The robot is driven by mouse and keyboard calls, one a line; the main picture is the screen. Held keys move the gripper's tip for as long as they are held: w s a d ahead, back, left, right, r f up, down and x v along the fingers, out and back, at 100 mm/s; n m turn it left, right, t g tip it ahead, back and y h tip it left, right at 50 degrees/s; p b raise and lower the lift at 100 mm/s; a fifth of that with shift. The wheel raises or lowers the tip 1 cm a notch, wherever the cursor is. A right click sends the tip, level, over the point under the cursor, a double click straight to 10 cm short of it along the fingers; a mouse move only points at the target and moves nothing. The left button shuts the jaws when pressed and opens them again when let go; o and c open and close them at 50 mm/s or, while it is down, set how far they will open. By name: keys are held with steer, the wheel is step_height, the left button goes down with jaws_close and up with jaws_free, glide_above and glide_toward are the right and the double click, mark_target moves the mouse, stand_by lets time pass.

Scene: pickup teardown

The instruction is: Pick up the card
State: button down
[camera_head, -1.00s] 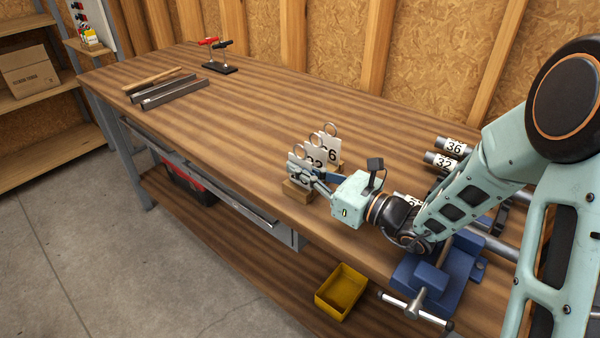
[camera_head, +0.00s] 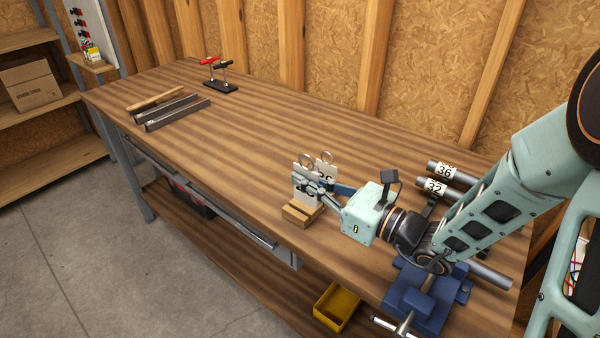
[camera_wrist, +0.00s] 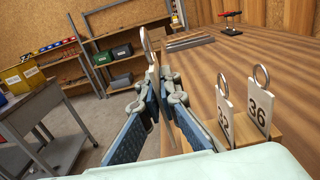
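In the wrist view a pale card (camera_wrist: 153,72) with a metal ring on top stands nearly edge-on between my fingertips. My gripper (camera_wrist: 160,98) is shut on it, with blue-padded fingers on either side. In the head view my gripper (camera_head: 318,188) is at the card group, above the front wooden block (camera_head: 300,214). The held card's number is hidden, and I cannot tell whether its lower edge is clear of the block. Two more ringed cards, 32 (camera_wrist: 224,112) and 36 (camera_wrist: 259,106), stand in wooden holders to the right in the wrist view.
Numbered grey tubes (camera_head: 450,171) and a blue vise (camera_head: 425,297) are at the right of the workbench (camera_head: 230,155). Grey metal bars (camera_head: 176,114) and a red-handled tool stand (camera_head: 220,85) lie far left. The bench middle is clear. A yellow bin (camera_head: 337,306) sits below.

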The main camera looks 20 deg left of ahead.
steer(key=s+d+r+p, duration=0.3)
steer(key=p, duration=0.1)
steer(key=shift+s+d+r+p, duration=0.15)
steer(key=shift+s+d+p, duration=0.2)
steer(key=shift+s+d, duration=0.05)
steer(key=shift+p, duration=0.6)
steer(key=s+d+p, duration=0.1)
steer(key=p, duration=0.2)
steer(key=s+d+r+p, duration=0.1)
steer(key=s+p, duration=0.1)
steer(key=p, duration=0.2)
steer(key=shift+s+d+r+p, duration=0.1)
steer(key=shift+d+p, duration=0.15)
steer(key=shift+p, duration=0.05)
steer(key=shift+d, duration=0.1)
